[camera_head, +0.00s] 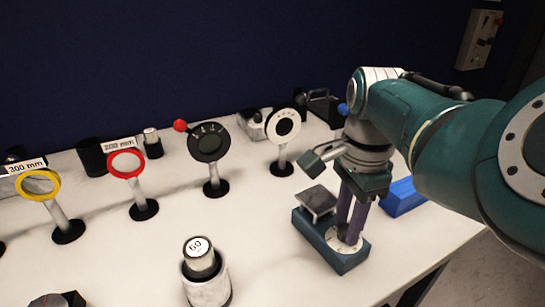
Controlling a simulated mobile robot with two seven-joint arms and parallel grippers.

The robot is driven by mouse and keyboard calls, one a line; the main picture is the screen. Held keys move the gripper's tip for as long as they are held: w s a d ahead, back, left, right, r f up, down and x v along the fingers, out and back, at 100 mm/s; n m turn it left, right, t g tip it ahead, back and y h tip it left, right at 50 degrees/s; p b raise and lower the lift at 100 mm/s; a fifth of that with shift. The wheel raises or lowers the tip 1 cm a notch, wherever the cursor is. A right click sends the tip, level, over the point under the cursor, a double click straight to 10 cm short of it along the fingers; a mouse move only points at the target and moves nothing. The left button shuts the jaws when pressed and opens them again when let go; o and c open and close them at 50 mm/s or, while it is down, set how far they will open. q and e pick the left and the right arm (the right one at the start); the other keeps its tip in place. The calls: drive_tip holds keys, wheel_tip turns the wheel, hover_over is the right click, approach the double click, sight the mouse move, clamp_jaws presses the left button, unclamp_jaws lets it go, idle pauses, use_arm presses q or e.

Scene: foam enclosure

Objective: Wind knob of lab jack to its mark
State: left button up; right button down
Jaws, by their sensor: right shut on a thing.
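The lab jack (330,258) stands near the right side of the white table. It has a dark teal base and a small dark square platform (318,199) at its left. A pale round dial (357,245) with markings is on the base's right part, around the knob. My right gripper (348,232) points down with its purple fingers at the dial, shut on the knob. The fingers hide most of the knob, and the mark cannot be made out. My left gripper is not in view.
A blue block (401,197) lies right of the jack. Ring holders in yellow (57,185), red (126,164), black (208,142) and white (284,125) stand along the table. A white cylinder marked 60 (206,283) stands at the front. The table between it and the jack is clear.

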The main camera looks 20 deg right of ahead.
drive_tip(key=n+p, duration=0.1)
drive_tip(key=n, duration=0.2)
drive_tip(key=shift+r+n, duration=0.1)
drive_tip(key=shift+n, duration=0.3)
drive_tip(key=n+p, duration=0.1)
drive_tip(key=n, duration=0.3)
drive_tip(key=shift+n+p, duration=0.3)
drive_tip(key=shift+p, duration=0.05)
drive_tip(key=n, duration=0.3)
drive_tip(key=shift+n+p, duration=0.3)
drive_tip(key=n, duration=0.4)
drive_tip(key=shift+n, duration=0.3)
drive_tip(key=n, duration=0.4)
drive_tip(key=shift+p, duration=0.35)
drive_tip(key=n, duration=0.8)
drive_tip(key=shift+n, duration=2.1)
